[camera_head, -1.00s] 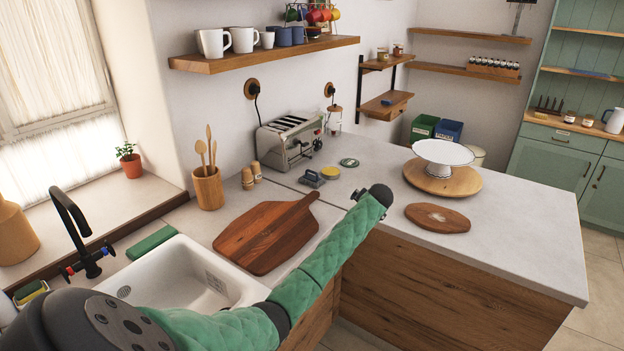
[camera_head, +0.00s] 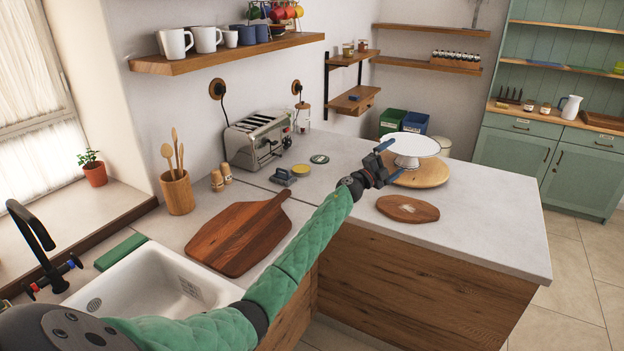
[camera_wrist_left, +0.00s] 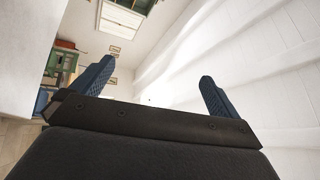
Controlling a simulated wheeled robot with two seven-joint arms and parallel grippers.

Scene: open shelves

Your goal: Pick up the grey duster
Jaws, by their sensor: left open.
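No thing is clearly recognisable as the grey duster. A small grey-blue object (camera_head: 283,177) lies on the counter in front of the toaster, too small to identify surely. My left gripper (camera_head: 391,160) is open and empty above the peninsula counter, in front of the white cake stand in the head view. Its blue fingers are spread apart. In the left wrist view the open fingers (camera_wrist_left: 155,88) have nothing between them, with wall and room behind. My right gripper is not in view.
A toaster (camera_head: 258,140), a yellow round item (camera_head: 301,170) and a large cutting board (camera_head: 238,235) are on the counter. The white cake stand (camera_head: 413,144) and a small wooden board (camera_head: 408,209) are near my left gripper. The counter's right end is clear.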

